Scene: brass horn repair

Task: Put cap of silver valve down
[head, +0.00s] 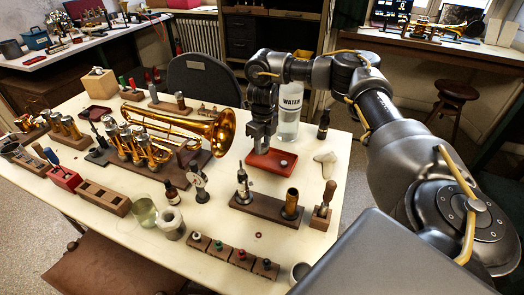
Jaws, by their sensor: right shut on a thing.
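My right gripper (258,143) points down over the left part of the red tray (257,172) and is shut. The thing between its fingers is hardly visible; I take it for the silver valve's cap. I cannot tell whether it touches the tray floor. A small pale round piece (283,162) lies in the tray, right of the fingers. A silver valve (243,187) stands upright in a dark wooden block (265,208), in front of the tray. A brass cylinder (291,201) stands at the block's right end. My left gripper is out of view.
A brass horn (190,123) lies left of the tray. A water bottle (288,115) and a dark dropper bottle (323,125) stand behind it. A pale, irregular piece (325,159) lies to its right. Small blocks with coloured knobs (220,248) line the front edge.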

